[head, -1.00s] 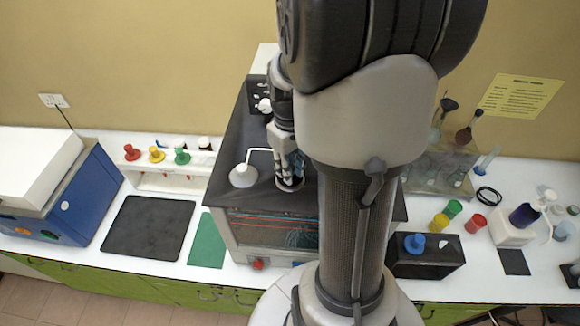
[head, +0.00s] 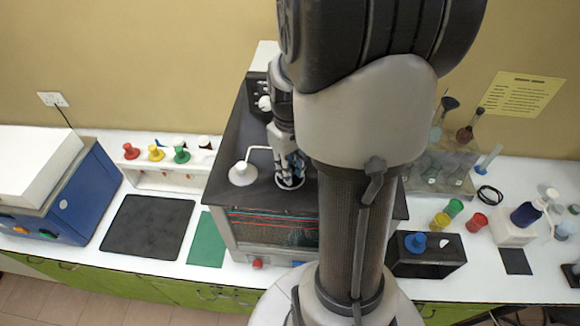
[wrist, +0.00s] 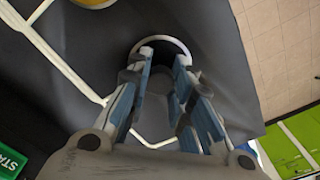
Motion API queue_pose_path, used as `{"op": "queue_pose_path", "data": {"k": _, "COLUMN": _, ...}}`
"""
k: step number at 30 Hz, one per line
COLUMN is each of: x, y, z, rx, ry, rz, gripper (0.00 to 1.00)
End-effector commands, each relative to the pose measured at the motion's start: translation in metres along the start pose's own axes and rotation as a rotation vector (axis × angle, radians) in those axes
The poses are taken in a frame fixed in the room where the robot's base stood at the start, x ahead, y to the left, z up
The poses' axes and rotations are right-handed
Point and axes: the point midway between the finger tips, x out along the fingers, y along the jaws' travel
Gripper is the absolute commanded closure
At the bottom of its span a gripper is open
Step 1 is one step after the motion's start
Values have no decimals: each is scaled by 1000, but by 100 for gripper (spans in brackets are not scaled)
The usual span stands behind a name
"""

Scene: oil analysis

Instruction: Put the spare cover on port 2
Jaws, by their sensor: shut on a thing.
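My gripper (head: 288,168) points down over the dark top of the bath (head: 225,200). In the wrist view its fingers (wrist: 170,75) are shut on a grey piece, apparently the spare cover (wrist: 173,108), mostly hidden between them. Just beyond the fingertips is a round port with a white rim, port 2 as far as I can tell (head: 290,187); it also shows in the wrist view (wrist: 162,38) with a dark inside. I cannot tell whether the cover touches the rim. A white cover with a bent rod (head: 242,174) sits to the left.
Red, yellow and green stoppers (head: 156,153) stand in a white rack at left, behind a black mat (head: 150,228) and a green mat (head: 207,240).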

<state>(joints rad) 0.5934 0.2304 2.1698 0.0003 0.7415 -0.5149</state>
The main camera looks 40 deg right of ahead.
Motion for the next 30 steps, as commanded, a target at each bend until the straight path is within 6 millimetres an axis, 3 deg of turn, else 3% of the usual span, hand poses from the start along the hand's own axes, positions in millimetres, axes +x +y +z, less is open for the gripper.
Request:
{"op": "queue_pose_path", "data": {"k": 2, "x": 0, "y": 0, "z": 0, "rx": 0, "ry": 0, "rz": 0, "gripper": 100}}
{"op": "queue_pose_path", "data": {"k": 3, "x": 0, "y": 0, "z": 0, "rx": 0, "ry": 0, "rz": 0, "gripper": 78}}
{"op": "queue_pose_path", "data": {"k": 12, "x": 0, "y": 0, "z": 0, "rx": 0, "ry": 0, "rz": 0, "gripper": 58}}
{"op": "queue_pose_path", "data": {"k": 23, "x": -2, "y": 0, "z": 0, "rx": 0, "ry": 1, "rz": 1, "gripper": 56}}
{"op": "queue_pose_path", "data": {"k": 26, "x": -11, "y": 0, "z": -1, "rx": 0, "ry": 2, "rz": 1, "gripper": 56}}
{"op": "queue_pose_path", "data": {"k": 30, "x": -37, "y": 1, "z": -1, "rx": 0, "ry": 6, "rz": 3, "gripper": 56}}
